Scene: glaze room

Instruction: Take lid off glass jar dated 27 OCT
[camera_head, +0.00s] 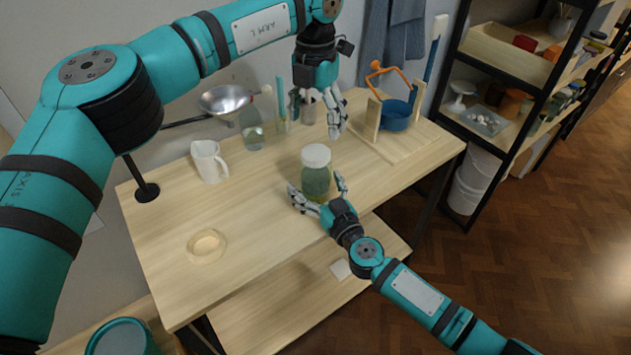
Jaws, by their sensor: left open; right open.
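A glass jar (316,182) with greenish contents stands upright near the front edge of the wooden table, in the middle of the view. A pale lid (316,155) sits on top of it. No date can be read on the jar from here. My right gripper (318,190) is open, low at the front of the jar, with a finger to either side of it; I cannot tell whether they touch it. My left gripper (318,120) is open and empty, higher up and behind the jar, with its fingers pointing down.
A shallow round dish (207,246) lies at the front left. A blue pot (396,115) in a wooden frame stands back right. The table (262,215) left of the jar is clear.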

